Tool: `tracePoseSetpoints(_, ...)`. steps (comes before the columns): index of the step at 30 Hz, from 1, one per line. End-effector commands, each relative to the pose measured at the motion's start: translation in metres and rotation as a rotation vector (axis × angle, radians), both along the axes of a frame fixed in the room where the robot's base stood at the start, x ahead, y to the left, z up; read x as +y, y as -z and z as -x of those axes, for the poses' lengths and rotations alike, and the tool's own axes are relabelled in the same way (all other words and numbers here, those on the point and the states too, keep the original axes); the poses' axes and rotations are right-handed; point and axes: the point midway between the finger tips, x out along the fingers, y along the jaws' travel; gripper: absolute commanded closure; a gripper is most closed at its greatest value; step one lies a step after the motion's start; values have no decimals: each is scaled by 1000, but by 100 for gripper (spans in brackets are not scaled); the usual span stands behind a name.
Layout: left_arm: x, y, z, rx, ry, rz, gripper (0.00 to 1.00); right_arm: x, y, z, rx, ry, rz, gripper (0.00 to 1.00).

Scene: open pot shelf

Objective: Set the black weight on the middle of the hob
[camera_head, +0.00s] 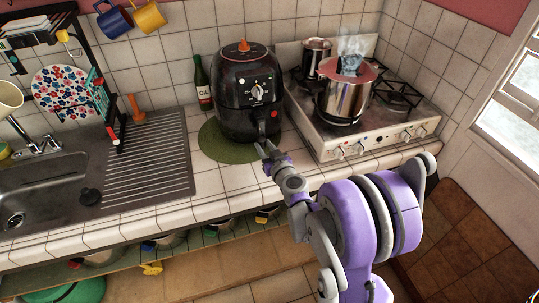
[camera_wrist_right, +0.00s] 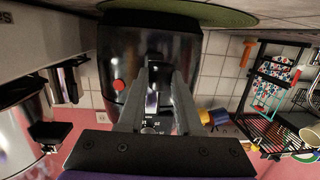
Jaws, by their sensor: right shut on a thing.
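My right gripper (camera_head: 264,147) is at the front of the black air fryer (camera_head: 236,98), by its handle (camera_head: 266,127). The right wrist view shows both fingers (camera_wrist_right: 164,75) closed in on the dark handle, against the fryer (camera_wrist_right: 122,65). The white hob (camera_head: 379,140) stands to the right of the fryer. A small black round thing (camera_head: 89,196) lies at the right edge of the sink; I cannot tell if it is the black weight. No other black weight can be made out. My left gripper is not in view.
A steaming pot (camera_head: 339,104) stands at the hob's left front, with a smaller pot (camera_head: 316,55) behind it. An oil bottle (camera_head: 203,84) stands left of the fryer, which rests on a green mat (camera_head: 217,149). A ribbed drainboard (camera_head: 147,165) lies further left.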

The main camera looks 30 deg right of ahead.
Motion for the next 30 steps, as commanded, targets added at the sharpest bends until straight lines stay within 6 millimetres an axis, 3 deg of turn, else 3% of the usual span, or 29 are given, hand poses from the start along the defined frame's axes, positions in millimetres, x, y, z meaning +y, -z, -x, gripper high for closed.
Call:
tracePoseSetpoints(1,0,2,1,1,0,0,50,-12,2,1,1,4,1,100)
tracePoseSetpoints(3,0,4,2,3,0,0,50,-18,8,0,2,0,-1,100)
tracePoseSetpoints(6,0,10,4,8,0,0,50,-16,25,0,3,-2,0,100)
tracePoseSetpoints(14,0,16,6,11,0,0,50,-15,42,0,2,-1,0,100)
tracePoseSetpoints(19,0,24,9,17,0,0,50,-15,69,0,2,-1,1,100)
tracePoseSetpoints(30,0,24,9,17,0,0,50,-19,73,0,1,-1,0,100)
